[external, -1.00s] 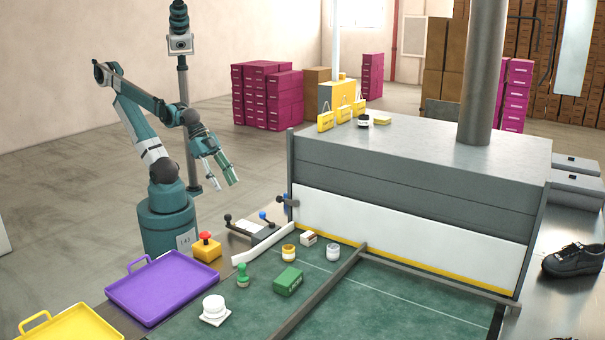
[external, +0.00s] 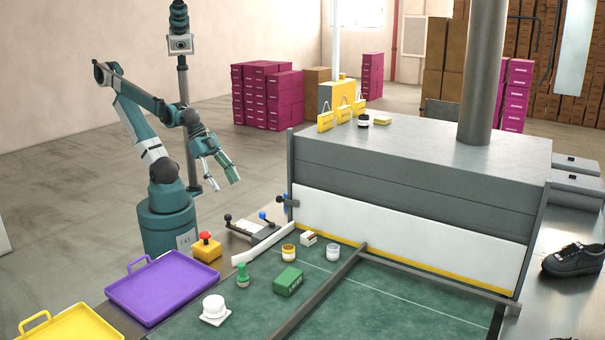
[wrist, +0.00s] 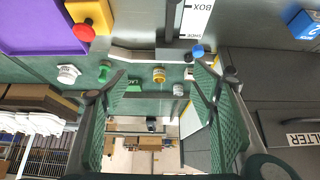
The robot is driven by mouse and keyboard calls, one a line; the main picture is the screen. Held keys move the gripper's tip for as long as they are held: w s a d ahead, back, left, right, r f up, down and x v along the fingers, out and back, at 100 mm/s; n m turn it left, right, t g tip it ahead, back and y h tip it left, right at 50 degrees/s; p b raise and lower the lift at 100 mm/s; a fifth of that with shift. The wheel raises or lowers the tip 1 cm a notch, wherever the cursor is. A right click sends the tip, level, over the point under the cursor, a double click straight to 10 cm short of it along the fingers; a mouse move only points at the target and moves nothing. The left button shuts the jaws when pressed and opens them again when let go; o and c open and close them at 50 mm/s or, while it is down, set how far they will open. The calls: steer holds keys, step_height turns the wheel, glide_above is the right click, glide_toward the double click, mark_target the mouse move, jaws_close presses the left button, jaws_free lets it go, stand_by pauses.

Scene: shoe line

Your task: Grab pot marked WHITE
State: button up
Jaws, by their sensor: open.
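Two small open pots stand side by side on the green mat in the external view: one with a yellow-orange band (external: 288,252) and a pale grey-white one (external: 333,252). Their labels are too small to read, so I cannot tell which is marked WHITE. The wrist view also shows the yellow-banded pot (wrist: 158,75) and the pale pot (wrist: 178,90). A dark-lidded jar (external: 364,121) sits on the grey machine's top. My gripper (external: 229,176) is open and empty, raised in the air behind the mat, well apart from the pots; its fingers frame the wrist view (wrist: 158,105).
Near the pots are a green box (external: 288,281), a small white box (external: 308,238), a green stamp (external: 243,275) and a white round item (external: 214,308). A grey bar (external: 325,288) crosses the mat. The grey machine (external: 420,150) rises behind. A purple tray (external: 165,288) lies left.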

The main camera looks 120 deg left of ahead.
steer(key=shift+w+r, duration=0.1)
steer(key=w+d+r+m+g+h+p, duration=0.2)
steer(key=w+d+m+p, duration=0.35)
steer(key=w+d, duration=1.2)
steer(key=shift+w+d+f+m+g+h+p, duration=0.4)
steer(key=shift+w+d+f+m+p, duration=0.45)
steer(key=shift+w+d+f, duration=1.9)
steer(key=shift+w+d+f+m+g+h+p, duration=0.35)
steer(key=shift+w+d+f+m+p, duration=1)
steer(key=shift+d, duration=2.4)
steer(key=shift+w+d+f+m+g+h+p, duration=0.1)
steer(key=shift+w+d+f+m+g+h, duration=0.35)
steer(key=shift+w+d+f, duration=2.25)
steer(key=shift+s+d+f, duration=0.3)
steer(key=shift+s+d, duration=0.15)
steer(key=shift+d, duration=0.1)
steer(key=shift+f, duration=0.1)
